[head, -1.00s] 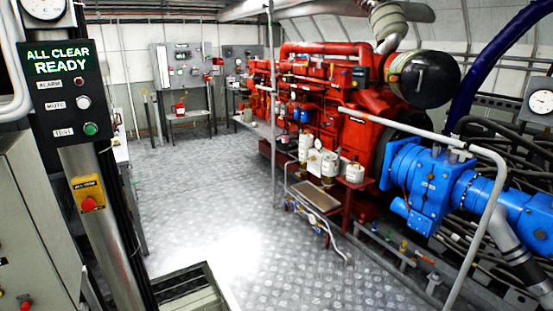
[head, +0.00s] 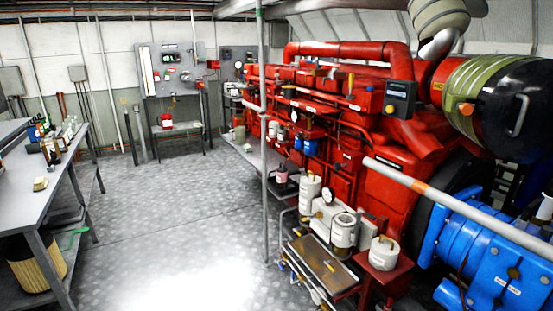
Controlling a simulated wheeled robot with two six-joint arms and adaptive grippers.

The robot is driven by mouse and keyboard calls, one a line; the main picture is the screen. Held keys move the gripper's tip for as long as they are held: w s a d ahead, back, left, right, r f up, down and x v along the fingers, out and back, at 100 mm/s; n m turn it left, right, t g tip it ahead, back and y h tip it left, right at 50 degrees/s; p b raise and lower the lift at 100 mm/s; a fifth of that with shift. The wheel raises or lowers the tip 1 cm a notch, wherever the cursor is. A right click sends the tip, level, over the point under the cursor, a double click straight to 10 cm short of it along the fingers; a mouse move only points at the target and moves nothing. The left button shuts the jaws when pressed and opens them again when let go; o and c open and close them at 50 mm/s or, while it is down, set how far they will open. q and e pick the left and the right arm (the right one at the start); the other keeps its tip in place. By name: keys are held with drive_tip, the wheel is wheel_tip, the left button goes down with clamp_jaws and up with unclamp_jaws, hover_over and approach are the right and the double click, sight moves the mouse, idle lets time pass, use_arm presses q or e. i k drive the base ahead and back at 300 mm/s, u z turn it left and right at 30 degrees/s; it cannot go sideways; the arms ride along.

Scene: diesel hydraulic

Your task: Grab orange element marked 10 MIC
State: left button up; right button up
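I cannot make out an orange element marked 10 MIC, and no such lettering is readable. On the grey workbench (head: 20,190) at the left stand several small bottles and bits (head: 50,140), too small to identify. A tan pleated cylinder (head: 38,262) sits on the lower shelf under the bench; no marking on it is readable. White canisters (head: 343,230) stand by the front of the red engine (head: 330,130). Neither of my grippers is in view.
The metal floor (head: 170,220) between bench and engine is clear. A vertical grey pole (head: 263,190) stands before the engine. A handrail (head: 450,205) crosses at right above blue machinery (head: 500,270). A wall panel and small table (head: 178,128) stand at the back.

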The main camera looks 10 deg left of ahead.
sight(39, 126)
drive_tip(key=i, duration=0.7)
drive_tip(key=u, duration=1.15)
drive_tip(key=i, duration=5.2)
drive_tip(key=u, duration=2.7)
drive_tip(key=k, duration=0.3)
drive_tip(key=z, duration=1)
